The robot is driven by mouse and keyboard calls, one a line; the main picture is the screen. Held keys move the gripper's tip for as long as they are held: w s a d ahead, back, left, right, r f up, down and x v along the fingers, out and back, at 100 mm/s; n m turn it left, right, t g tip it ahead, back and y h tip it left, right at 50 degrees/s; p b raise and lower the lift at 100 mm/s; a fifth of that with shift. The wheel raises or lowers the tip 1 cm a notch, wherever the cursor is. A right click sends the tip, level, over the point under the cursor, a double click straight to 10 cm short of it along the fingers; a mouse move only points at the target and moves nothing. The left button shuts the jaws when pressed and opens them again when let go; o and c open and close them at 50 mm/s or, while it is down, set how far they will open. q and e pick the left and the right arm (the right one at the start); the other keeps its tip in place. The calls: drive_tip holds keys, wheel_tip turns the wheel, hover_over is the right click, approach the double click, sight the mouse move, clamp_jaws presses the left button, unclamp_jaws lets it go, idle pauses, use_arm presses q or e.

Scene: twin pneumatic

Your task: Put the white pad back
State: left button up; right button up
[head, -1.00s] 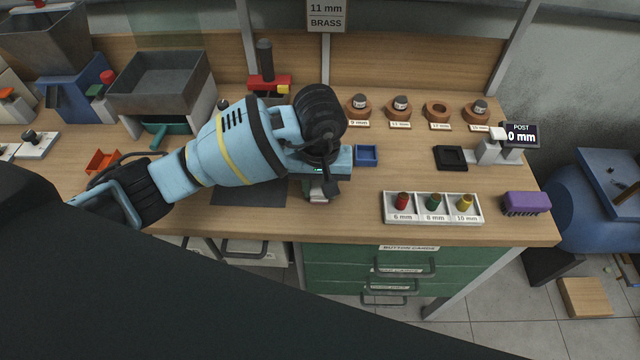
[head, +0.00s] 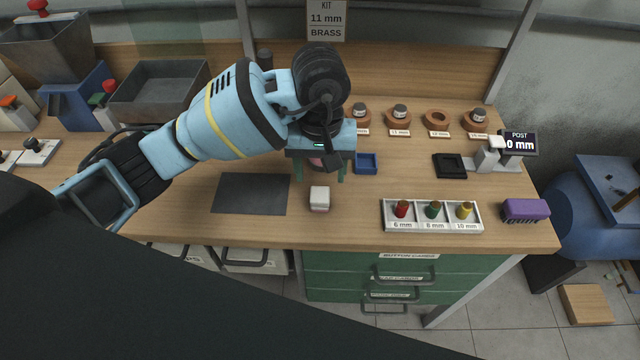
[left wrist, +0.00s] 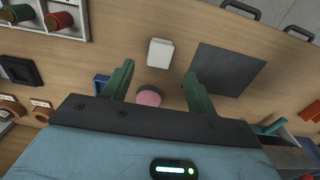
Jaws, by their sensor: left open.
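The white pad (head: 320,194), a small block with a white top, stands on the wooden bench right of the dark grey mat. It also shows in the left wrist view (left wrist: 159,52), just beyond my fingertips. My left gripper (head: 320,177) is open, its green fingers apart and above the bench, behind the pad and not touching it. In the left wrist view, the open fingers (left wrist: 158,69) have a pink round thing (left wrist: 149,97) between and below them. The head view shows little of that pink thing behind the gripper. My right gripper is not in view.
The grey mat (head: 250,207) lies empty to the left. A blue open tray (head: 366,170) is close right of my gripper. A white tray (head: 430,228) with coloured pegs, a black square holder (head: 449,172) and a purple block (head: 525,209) stand farther right. Bench around the pad is clear.

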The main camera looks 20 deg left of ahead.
use_arm(q)
drive_tip(key=shift+r, duration=2.1)
idle(0.3)
